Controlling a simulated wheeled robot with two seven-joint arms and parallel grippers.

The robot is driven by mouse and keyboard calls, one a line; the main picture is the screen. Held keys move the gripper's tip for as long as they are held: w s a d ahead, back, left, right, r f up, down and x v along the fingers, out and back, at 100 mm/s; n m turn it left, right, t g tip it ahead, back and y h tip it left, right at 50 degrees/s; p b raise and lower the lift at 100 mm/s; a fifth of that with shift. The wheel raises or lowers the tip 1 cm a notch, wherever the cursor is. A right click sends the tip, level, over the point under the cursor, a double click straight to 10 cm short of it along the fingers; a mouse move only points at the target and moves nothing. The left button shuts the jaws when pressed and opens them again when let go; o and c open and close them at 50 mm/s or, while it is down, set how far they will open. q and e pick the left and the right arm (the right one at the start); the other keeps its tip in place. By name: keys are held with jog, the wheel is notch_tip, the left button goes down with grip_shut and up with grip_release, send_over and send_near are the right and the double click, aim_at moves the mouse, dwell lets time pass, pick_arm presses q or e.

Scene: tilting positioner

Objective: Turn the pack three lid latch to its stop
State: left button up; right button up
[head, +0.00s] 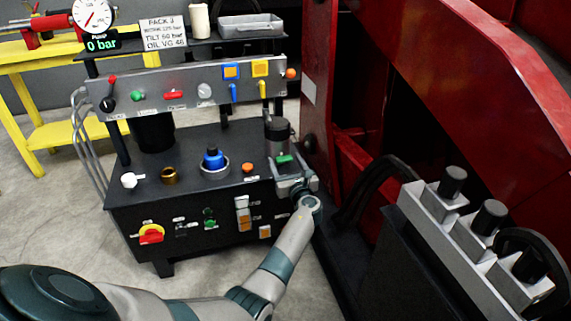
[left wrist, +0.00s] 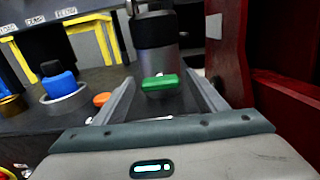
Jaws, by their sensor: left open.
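Pack three is the black-topped unit (head: 225,187) with a sign (head: 163,33) reading PACK 3. A grey cylinder with a dark cap (head: 277,130) stands at its right rear corner and also shows in the left wrist view (left wrist: 153,40). A green tab (head: 284,159), perhaps the lid latch, sits low at the cylinder's front; it lies level in the left wrist view (left wrist: 160,83). My left gripper (head: 290,170) is open, its fingers on either side of the green tab with gaps showing. I cannot tell how deep they reach. My right gripper is out of view.
A blue knob (head: 213,159), a brass fitting (head: 169,176) and an orange button (head: 247,168) stand on the top. A valve panel (head: 190,88) spans above. A red machine frame (head: 440,70) rises close on the right. Grey valve blocks (head: 470,240) stand at the lower right.

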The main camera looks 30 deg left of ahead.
pick_arm(q)
jog(key=c, duration=1.1)
jog(key=shift+o, duration=0.2)
